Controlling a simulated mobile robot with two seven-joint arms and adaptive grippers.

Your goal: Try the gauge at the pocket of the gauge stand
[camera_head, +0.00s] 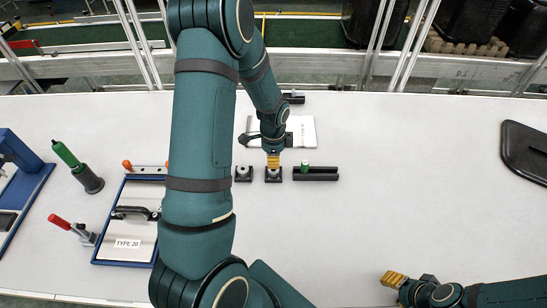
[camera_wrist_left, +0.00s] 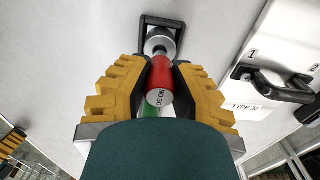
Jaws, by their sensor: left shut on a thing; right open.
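My left gripper (camera_head: 273,161) reaches down at the middle of the table, over a small black block with a metal ring (camera_head: 273,175). In the left wrist view it is shut on the gauge (camera_wrist_left: 160,82), a red cylinder whose lettered end faces the camera. A block with a metal ring (camera_wrist_left: 160,41) shows beyond the gauge; I cannot tell whether the gauge's far end is inside a pocket. A similar block (camera_head: 243,174) stands to the left, and a black rack (camera_head: 322,173) with a green piece (camera_head: 304,164) to the right. My right gripper (camera_head: 393,279) is open and empty, low at the right.
A white plate (camera_head: 302,128) with a black handle lies behind the blocks. A blue-framed TYPE 20 board (camera_head: 125,249), a red-handled clamp (camera_head: 80,231) and a green-handled tool (camera_head: 77,166) are at left. A black tray (camera_head: 526,150) lies far right. The right-middle table is clear.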

